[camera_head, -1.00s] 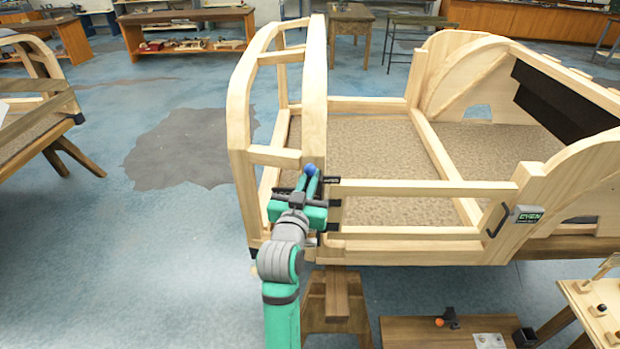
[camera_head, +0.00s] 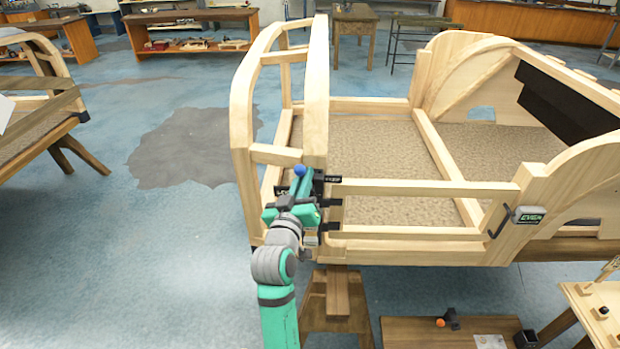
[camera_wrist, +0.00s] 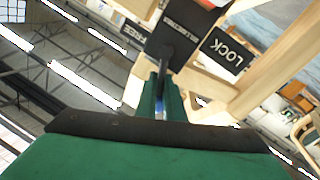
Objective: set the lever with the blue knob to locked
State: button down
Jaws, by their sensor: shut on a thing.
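The blue knob (camera_head: 299,170) sits at the lower end of the wooden front post, at the tips of my gripper (camera_head: 300,184). My gripper is shut on the lever just below the knob. In the wrist view the green fingers (camera_wrist: 160,97) close around the lever's dark stem (camera_wrist: 168,45), with a little blue showing between them. The stem comes from a black mount and lies between a label reading FREE (camera_wrist: 131,29) on the left and a label reading LOCK (camera_wrist: 226,50) on the right. The fingers hide most of the knob there.
The wooden bodyframe (camera_head: 420,187) fills the right, with a side rail close beside my gripper. A second frame (camera_head: 40,120) stands at the far left. A low bench (camera_head: 455,332) and a side table (camera_head: 590,302) are at the lower right. The blue floor on the left is clear.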

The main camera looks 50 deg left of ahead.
jog(key=c, duration=1.9)
grip_release()
jog(key=shift+o, duration=0.2)
jog(key=shift+s, duration=0.1)
jog(key=v, duration=1)
jog(key=shift+s+d, duration=0.2)
jog(key=shift+d, duration=0.05)
